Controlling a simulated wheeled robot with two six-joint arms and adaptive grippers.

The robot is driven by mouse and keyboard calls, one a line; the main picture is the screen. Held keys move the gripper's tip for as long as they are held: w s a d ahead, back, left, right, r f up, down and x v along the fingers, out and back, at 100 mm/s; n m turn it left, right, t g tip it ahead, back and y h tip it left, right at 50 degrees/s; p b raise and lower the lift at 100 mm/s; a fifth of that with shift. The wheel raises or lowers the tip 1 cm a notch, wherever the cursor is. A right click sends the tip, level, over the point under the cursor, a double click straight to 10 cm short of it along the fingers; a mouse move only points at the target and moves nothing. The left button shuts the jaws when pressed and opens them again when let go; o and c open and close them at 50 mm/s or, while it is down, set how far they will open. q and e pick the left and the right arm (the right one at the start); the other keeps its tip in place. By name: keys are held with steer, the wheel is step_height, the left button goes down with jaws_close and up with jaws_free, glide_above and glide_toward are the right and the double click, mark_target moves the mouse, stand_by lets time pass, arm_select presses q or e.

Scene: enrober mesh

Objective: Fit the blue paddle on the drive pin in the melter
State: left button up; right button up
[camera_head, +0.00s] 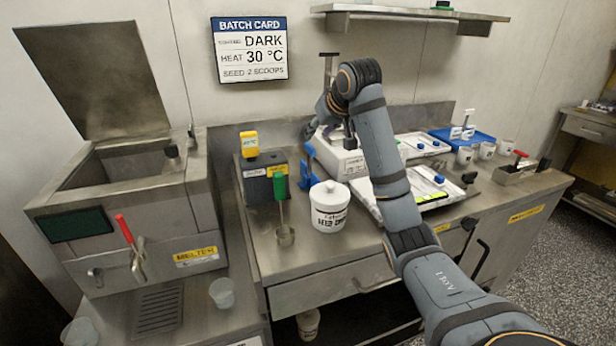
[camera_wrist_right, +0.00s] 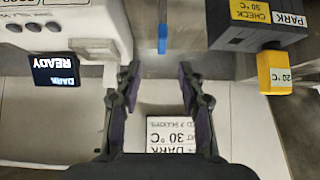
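The melter (camera_head: 140,190) stands at the left with its lid up and its tank open; I cannot make out the drive pin inside. A blue piece (camera_head: 309,182), probably the blue paddle, shows between the dark block and the white machine. In the right wrist view a blue bar (camera_wrist_right: 163,38) with a grey stem lies beyond my fingertips, apart from them. My right gripper (camera_wrist_right: 158,72) is open with nothing between its fingers. In the head view it is near the back wall, largely hidden by my arm. My left gripper is not in view.
The dark block (camera_head: 262,178) with a yellow piece and a green-handled ladle stands right of the melter. A white lidded tub (camera_head: 329,206) is in front of the white machine (camera_head: 338,155). Trays and cups fill the right counter. A shelf (camera_head: 410,12) is above.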

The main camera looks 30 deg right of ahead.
mark_target(311, 146)
steer(key=x, duration=0.3)
steer(key=shift+w+f, duration=0.2)
steer(key=shift+f, duration=0.2)
steer(key=shift+w+f, duration=0.2)
steer(key=shift+w, duration=0.1)
steer(key=shift+w+f, duration=0.1)
steer(key=shift+f, duration=0.3)
steer(key=x, duration=0.4)
steer(key=shift+w+f, duration=0.1)
steer(key=shift+f, duration=0.15)
steer(key=shift+r, duration=0.1)
steer(key=shift+c, duration=0.9)
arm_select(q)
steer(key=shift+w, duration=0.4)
arm_select(e)
jaws_close()
